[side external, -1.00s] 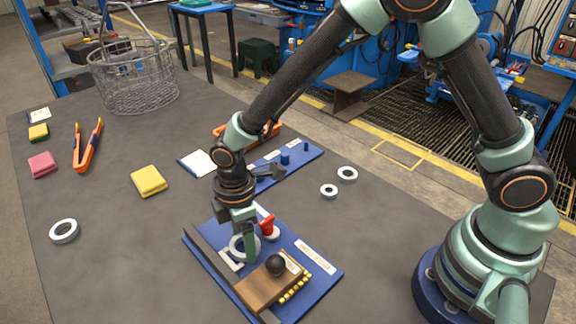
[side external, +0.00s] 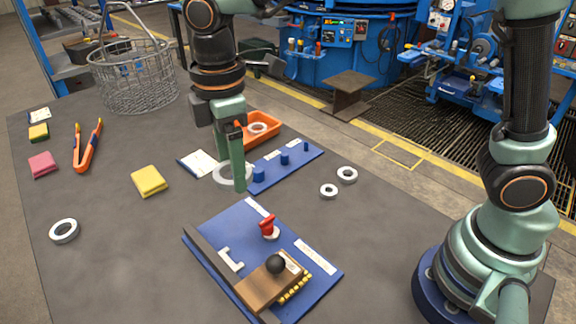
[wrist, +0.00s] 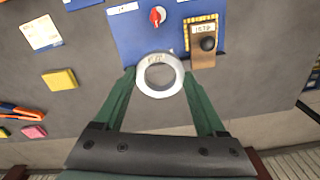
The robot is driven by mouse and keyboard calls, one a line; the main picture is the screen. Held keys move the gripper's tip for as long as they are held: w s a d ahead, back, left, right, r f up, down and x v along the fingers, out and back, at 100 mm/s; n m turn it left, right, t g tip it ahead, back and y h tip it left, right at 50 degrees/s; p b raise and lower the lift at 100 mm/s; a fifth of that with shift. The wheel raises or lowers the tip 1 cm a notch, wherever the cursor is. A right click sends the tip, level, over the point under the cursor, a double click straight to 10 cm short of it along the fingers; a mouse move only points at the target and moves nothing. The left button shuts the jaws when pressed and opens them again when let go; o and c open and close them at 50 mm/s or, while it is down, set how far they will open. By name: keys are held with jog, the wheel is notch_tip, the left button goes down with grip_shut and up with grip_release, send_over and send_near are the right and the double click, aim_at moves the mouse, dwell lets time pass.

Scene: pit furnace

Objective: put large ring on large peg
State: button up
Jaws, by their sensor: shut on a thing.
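My gripper (side external: 238,182) is shut on a large pale grey ring (side external: 219,176), held in the air between the fingertips. In the wrist view the ring (wrist: 160,94) sits flat to the camera between the green fingers (wrist: 158,77). The blue peg board (side external: 272,177) carries three blue pegs in a row. The large peg (side external: 259,175) is at its near left end, just right of the ring in the side view. The ring is apart from the peg, and its exact height is hard to tell. The peg board is not seen in the wrist view.
A blue plate (side external: 225,222) with a red knob (side external: 267,224) and a wooden block (side external: 262,286) lies in front. An orange tray (side external: 268,137) holding a ring stands behind the peg board. Loose rings (side external: 347,181) lie right. A yellow sponge (side external: 149,181) lies left.

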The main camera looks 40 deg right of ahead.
jog(key=w+d+f+m, duration=0.2)
jog(key=w+d+f, duration=0.45)
jog(key=w, duration=0.25)
jog(key=m, duration=0.2)
send_over(258, 170)
notch_tip(258, 170, down, 6)
jog(key=shift+w+f, duration=0.1)
jog(key=shift+f, duration=3)
jog(key=shift+f, duration=0.6)
jog(key=o, duration=1.3)
jog(key=shift+o, duration=0.2)
notch_tip(258, 170, up, 11)
